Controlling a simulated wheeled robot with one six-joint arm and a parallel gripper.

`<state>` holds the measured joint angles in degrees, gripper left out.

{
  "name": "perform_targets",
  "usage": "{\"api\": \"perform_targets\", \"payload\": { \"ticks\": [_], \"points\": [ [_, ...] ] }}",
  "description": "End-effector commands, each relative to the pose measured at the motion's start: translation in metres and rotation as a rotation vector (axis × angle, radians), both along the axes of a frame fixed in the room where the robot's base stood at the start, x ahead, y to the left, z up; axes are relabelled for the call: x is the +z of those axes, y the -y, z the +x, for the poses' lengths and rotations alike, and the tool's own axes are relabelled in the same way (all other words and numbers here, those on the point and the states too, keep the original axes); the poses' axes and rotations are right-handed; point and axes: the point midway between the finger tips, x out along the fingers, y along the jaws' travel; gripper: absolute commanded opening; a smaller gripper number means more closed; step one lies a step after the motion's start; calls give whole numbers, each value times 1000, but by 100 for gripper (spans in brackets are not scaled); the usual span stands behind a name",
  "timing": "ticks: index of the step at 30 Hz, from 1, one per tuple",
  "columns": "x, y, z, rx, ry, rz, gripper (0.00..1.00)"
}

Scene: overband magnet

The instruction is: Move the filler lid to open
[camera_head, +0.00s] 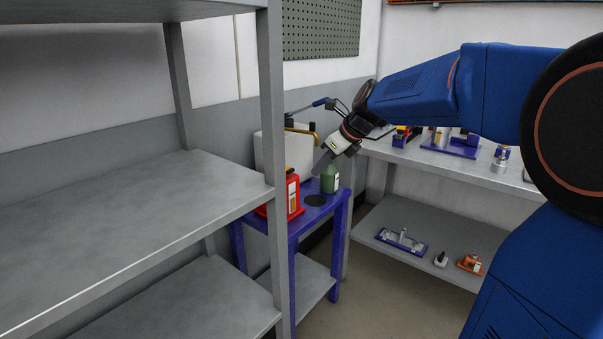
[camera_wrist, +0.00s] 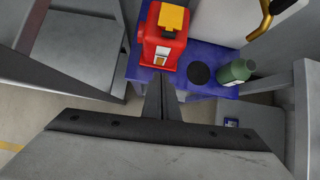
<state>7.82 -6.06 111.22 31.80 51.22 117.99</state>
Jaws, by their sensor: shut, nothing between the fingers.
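A red container (camera_wrist: 163,42) stands on a small blue table (camera_wrist: 207,58). A yellow lid-like piece (camera_wrist: 174,17) lies on its top; it looks flat and down, but I cannot tell for sure that this is the filler lid. The red container also shows in the head view (camera_head: 292,194), left of my gripper (camera_head: 322,163). In the wrist view my gripper (camera_wrist: 161,95) is shut and empty. Its fingertips appear in front of the red container's lower edge, apart from the yellow piece.
A black disc (camera_wrist: 199,74) and a green bottle (camera_wrist: 236,71) are on the blue table. A white tank (camera_head: 270,153) with a yellow curved handle stands behind. A grey shelf unit (camera_head: 274,100) stands left; a workbench (camera_head: 455,163) with several items stands right.

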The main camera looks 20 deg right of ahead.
Motion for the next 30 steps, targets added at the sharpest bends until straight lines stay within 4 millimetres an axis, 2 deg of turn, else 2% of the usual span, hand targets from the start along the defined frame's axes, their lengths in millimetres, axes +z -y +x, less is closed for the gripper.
{"api": "perform_targets", "payload": {
  "ticks": [8, 24, 27, 30],
  "points": [
    [-10, -4, 15, -46, -17, 35, 0],
    [-83, -36, 59, -42, -17, 33, 0],
    [-65, -41, 66, -40, -12, 32, 0],
    [-56, -44, 70, -42, -12, 32, 0]
  ]
}}
